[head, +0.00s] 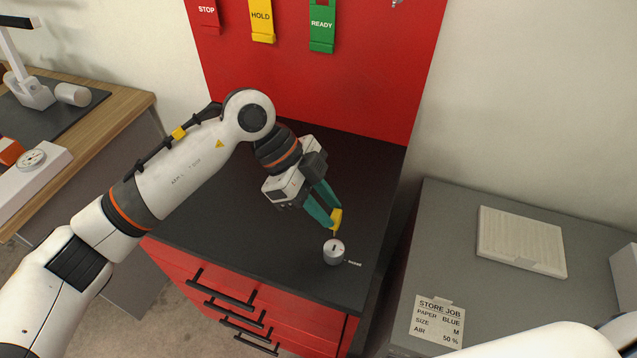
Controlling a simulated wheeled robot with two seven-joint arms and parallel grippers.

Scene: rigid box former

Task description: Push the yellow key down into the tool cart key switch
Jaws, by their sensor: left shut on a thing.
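My left gripper (330,217) reaches in from the left over the black top of the red tool cart (217,222). Its green fingers are shut on the yellow key (336,219). The key points downward, just above the round silver key switch (334,252) near the cart top's front right corner. The switch has a dark slot in its top. The key's lower end is very close to the switch; I cannot tell whether it touches or enters the slot. My right gripper is out of view; only a white part of my right arm shows at the bottom right.
A red back panel (320,90) carries STOP, HOLD and READY tags. A grey cabinet (455,235) at right holds a white filter-like panel (520,241) and a STORE JOB note (438,320). A wooden bench (125,100) stands at left. The cart top around the switch is clear.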

